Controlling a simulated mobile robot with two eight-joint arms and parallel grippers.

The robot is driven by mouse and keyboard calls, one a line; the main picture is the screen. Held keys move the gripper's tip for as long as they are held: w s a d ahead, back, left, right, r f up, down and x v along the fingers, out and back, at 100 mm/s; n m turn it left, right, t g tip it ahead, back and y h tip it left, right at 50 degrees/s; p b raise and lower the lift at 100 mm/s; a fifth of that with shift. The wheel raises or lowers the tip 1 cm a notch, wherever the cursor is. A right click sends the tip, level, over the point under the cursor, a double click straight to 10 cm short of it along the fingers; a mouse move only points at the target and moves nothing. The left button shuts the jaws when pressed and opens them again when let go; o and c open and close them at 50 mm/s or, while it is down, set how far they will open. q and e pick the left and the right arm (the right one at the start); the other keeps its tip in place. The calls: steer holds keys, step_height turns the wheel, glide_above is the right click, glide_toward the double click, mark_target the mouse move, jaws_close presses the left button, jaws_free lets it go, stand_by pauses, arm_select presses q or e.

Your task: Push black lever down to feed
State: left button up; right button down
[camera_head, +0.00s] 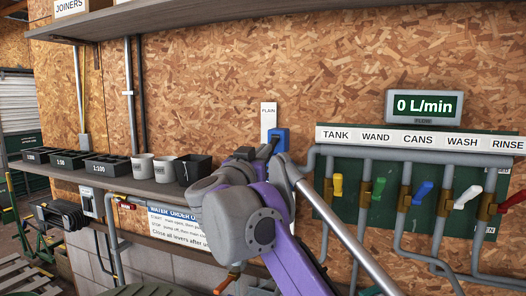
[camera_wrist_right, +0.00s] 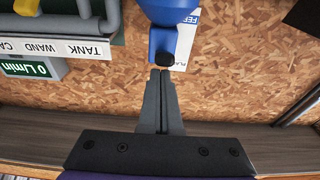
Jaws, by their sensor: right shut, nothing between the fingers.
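The black lever (camera_wrist_right: 165,59) shows in the right wrist view as a small dark knob at the end of a blue housing (camera_wrist_right: 165,41). The blue housing also shows in the head view (camera_head: 280,137), in front of the board wall below a white "PLAIN" label (camera_head: 268,114). My right gripper (camera_head: 267,151) is shut and empty right at the housing. In the wrist view its fingertips (camera_wrist_right: 161,72) are just at the black knob; I cannot tell whether they touch. My purple and grey right arm hides what lies below the housing. My left gripper is not in view.
A green panel with coloured valve levers (camera_head: 379,187) and grey pipes is to the right, under a flow display (camera_head: 424,106) reading 0 L/min. White cups (camera_head: 143,166) and black trays (camera_head: 108,164) stand on a shelf at the left. A long grey tube (camera_head: 335,222) slants beside my arm.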

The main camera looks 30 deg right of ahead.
steer(key=f, duration=0.1)
steer(key=h+b, duration=0.1)
steer(key=f+t+h, duration=0.1)
steer(key=shift+w+d+f+b, duration=0.15)
steer(key=shift+d+f+b, duration=0.1)
steer(key=shift+f+b, duration=0.05)
steer(key=shift+w+d+f, duration=0.1)
steer(key=shift+d+f, duration=0.05)
steer(key=shift+f, duration=0.1)
steer(key=shift+w+f, duration=0.15)
steer(key=shift+p, duration=0.3)
